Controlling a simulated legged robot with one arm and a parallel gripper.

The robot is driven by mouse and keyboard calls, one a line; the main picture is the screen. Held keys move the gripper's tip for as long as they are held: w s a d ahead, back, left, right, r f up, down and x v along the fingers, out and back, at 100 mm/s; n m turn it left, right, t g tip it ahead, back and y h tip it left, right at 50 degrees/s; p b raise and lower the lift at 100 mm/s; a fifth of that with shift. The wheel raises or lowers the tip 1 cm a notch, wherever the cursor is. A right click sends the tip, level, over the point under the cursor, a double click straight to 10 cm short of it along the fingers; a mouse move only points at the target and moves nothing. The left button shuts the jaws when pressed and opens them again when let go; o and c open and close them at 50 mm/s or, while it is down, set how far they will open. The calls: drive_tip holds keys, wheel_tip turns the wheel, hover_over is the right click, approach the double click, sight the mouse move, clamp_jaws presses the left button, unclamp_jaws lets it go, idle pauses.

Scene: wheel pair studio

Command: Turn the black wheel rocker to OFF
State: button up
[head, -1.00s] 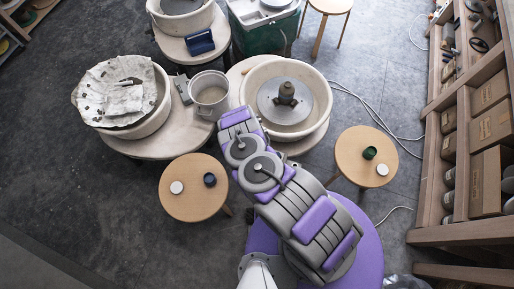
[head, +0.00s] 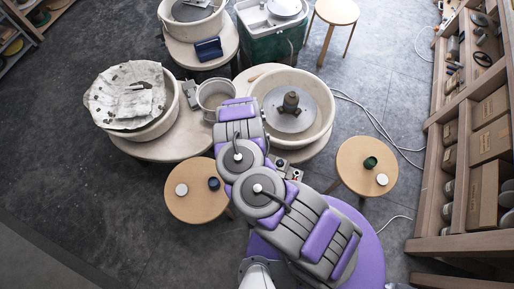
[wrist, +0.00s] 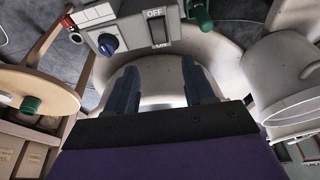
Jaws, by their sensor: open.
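In the wrist view a light grey control box (wrist: 122,26) at the top carries a dark rocker (wrist: 160,31) between an OFF label above and an ON label below. The ON label is partly cut off by the basin edge. Which way the rocker is tipped I cannot tell. A blue knob (wrist: 108,43) sits left of the rocker and a green lever (wrist: 203,14) right of it. My gripper (wrist: 160,72) is open and empty, its dark fingers below the box and apart from the rocker. In the head view my arm covers the gripper and part of the box (head: 287,171).
The cream wheel basin (head: 325,112) with a grey disc stands behind the box. A metal bucket (head: 214,94) stands left of it. Small round stools (head: 352,150) (head: 184,207) stand on both sides, holding cups. Wooden shelves (head: 437,150) line the right.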

drive_tip(key=shift+p+v, duration=1)
drive_tip(key=shift+v, duration=1.3)
drive_tip(key=shift+w+a, duration=0.1)
